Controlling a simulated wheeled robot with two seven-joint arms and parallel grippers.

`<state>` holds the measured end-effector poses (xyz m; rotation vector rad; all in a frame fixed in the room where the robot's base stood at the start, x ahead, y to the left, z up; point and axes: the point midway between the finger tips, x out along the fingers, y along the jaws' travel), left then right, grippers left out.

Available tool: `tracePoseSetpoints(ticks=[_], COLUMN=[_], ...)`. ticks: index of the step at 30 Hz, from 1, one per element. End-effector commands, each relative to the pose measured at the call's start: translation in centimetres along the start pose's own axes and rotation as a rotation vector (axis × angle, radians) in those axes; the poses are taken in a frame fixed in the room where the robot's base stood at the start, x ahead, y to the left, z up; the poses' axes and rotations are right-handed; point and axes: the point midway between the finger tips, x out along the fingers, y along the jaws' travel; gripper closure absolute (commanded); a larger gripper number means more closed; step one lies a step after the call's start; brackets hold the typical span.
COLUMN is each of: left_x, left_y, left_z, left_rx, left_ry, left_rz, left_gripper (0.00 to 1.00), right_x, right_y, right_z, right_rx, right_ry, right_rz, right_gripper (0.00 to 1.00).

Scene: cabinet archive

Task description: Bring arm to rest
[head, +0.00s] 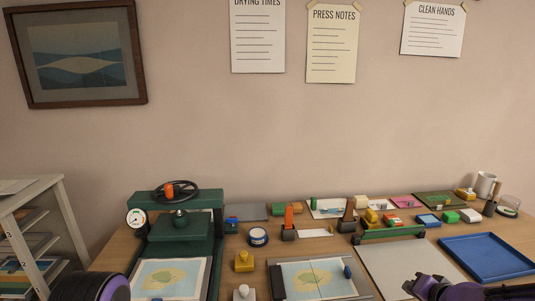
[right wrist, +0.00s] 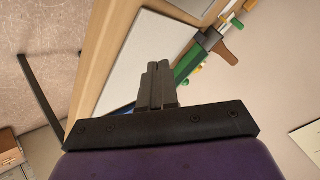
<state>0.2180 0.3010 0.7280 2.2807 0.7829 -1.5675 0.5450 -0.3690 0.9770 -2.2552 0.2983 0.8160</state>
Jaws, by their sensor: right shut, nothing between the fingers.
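My right gripper (head: 412,286) is at the lower right of the head view, in front of the pale grey board on the table. In the right wrist view its two fingers (right wrist: 156,84) are pressed together with nothing between them. The forearm behind it is purple and black. A rounded purple and black part of my left arm shows at the lower left of the head view. My left gripper is out of the picture.
A wooden table (head: 118,250) carries a green press (head: 180,228), a map print on a board (head: 318,280), a pale grey board (head: 395,262), a blue tray (head: 485,257), and several small blocks and stamps. A white shelf rack (head: 70,215) stands at the left.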

Motion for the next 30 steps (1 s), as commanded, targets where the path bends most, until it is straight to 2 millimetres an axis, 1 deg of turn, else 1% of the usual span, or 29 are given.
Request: tracePoseSetpoints(ticks=[1,2,3,5,6,8,9,11,12,15,17,19,21,30], left_x=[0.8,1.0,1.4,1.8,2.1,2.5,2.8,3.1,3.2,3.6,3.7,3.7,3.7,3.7], left_y=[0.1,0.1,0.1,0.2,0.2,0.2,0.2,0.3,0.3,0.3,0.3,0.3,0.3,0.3], left_z=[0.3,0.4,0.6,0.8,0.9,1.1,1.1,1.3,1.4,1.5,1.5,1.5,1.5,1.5], left_rx=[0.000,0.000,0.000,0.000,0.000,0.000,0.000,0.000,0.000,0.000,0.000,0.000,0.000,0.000], left_ry=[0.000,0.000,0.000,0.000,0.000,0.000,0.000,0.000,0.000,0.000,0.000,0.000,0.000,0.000], left_rz=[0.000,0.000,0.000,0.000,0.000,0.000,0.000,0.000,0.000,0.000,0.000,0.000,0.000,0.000], left_gripper=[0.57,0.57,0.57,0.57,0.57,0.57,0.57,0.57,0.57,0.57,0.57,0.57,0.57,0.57], right_x=[1.2,1.6,1.9,1.6,1.2,0.1,-0.8,-2.3,-3.3,-5.3,-6.1,-6.7,-6.9,-6.9], right_y=[2.5,4.0,6.3,9.5,11.5,14.5,16.4,18.8,20.1,22.8,23.9,24.7,24.9,24.9], right_z=[3.5,5.4,8.3,12.6,15.6,19.9,22.8,26.7,29.1,33.5,35.0,35.8,36.0,36.0], right_rx=[0.022,0.037,0.046,0.035,0.014,-0.033,-0.073,-0.138,-0.178,-0.255,-0.280,-0.288,-0.288,-0.287], right_ry=[0.023,0.047,0.073,0.092,0.089,0.062,0.027,-0.046,-0.105,-0.222,-0.264,-0.288,-0.296,-0.294], right_rz=[0.081,0.131,0.198,0.284,0.334,0.403,0.442,0.490,0.516,0.563,0.582,0.597,0.603,0.602], right_gripper=[1.00,1.00,1.00,1.00,1.00,1.00,1.00,1.00,1.00,1.00,1.00,1.00,1.00,1.00])
